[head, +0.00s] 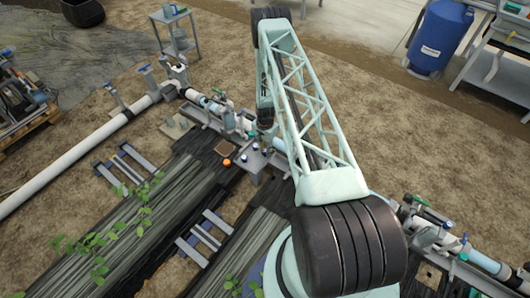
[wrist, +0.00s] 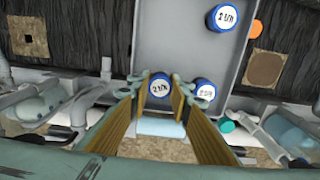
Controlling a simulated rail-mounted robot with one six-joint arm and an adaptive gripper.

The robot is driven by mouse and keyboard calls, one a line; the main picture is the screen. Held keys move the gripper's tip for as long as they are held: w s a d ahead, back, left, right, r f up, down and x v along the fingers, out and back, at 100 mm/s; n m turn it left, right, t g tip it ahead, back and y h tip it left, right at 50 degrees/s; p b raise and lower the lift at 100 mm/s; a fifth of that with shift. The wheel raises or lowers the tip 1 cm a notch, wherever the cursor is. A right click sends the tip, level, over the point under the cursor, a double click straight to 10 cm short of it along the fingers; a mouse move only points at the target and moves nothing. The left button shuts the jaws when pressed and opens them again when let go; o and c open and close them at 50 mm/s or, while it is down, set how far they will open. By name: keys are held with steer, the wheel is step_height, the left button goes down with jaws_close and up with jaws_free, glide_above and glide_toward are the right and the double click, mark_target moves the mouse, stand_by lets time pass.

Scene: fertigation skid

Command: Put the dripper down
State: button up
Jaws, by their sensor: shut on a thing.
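In the wrist view my gripper (wrist: 160,98) points down, with its two fingers on either side of a dripper (wrist: 160,87). The dripper has a round blue rim and a white top with dark lettering. It is held at the near end of a grey tray (wrist: 186,52); whether it touches the tray cannot be told. A second blue-rimmed dripper (wrist: 205,91) is close beside the right finger. A third, marked 2 l/h (wrist: 226,17), stands farther up the tray. In the head view the gripper is small and partly hidden by my arm.
An orange ball (head: 227,162) lies left of the tray, near a brown square plate (head: 226,148). White pipes and valves (head: 215,105) run along the skid close to the tray. A blue tank (head: 440,37) stands far off at upper right.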

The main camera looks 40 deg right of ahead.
steer(key=shift+f, duration=0.1)
steer(key=o, duration=0.6)
steer(key=shift+r, duration=0.2)
steer(key=shift+r+p, duration=1)
steer(key=shift+r, duration=4.95)
steer(key=shift+r, duration=0.1)
